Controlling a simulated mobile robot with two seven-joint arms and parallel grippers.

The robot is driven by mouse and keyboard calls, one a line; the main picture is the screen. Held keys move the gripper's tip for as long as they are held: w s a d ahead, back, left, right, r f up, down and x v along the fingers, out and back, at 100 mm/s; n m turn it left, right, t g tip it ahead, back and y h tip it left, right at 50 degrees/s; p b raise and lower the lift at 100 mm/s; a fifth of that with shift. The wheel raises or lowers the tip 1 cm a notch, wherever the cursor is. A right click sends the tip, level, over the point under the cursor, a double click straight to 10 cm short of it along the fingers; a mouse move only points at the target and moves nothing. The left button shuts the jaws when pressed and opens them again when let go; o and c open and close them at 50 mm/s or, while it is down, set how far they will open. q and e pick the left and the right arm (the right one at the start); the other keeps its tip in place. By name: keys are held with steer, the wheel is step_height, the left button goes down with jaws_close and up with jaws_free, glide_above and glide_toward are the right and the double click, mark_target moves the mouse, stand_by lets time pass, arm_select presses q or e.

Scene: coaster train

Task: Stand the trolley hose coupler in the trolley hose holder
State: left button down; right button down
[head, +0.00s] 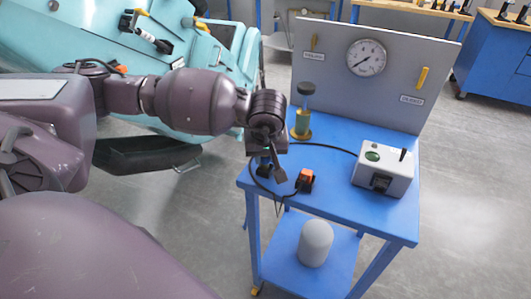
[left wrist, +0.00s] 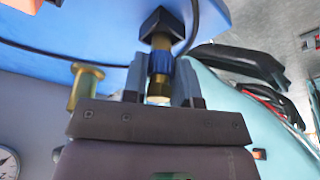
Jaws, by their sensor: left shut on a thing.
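My left gripper (head: 270,168) is over the left front part of the blue trolley top (head: 330,205). In the left wrist view it is shut on a coupler (left wrist: 161,62) with a blue ring, brass parts and a black hexagonal end. In the head view the gripper mostly hides the coupler. An orange and black block (head: 305,181) lies right of the gripper. I cannot tell which is the holder. My right gripper is out of view.
A grey panel with a round gauge (head: 366,57) rises at the trolley's back. A grey control box (head: 383,169) stands at the right. A black hose (head: 325,147) curves across the top. A pale rounded cylinder (head: 316,243) sits on the lower shelf.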

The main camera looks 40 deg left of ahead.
arm_select(q)
steer(key=shift+f+b, duration=0.3)
steer(key=shift+f, duration=0.2)
stand_by(0.3)
steer(key=c, duration=1)
jaws_free()
steer(key=shift+o, duration=0.9)
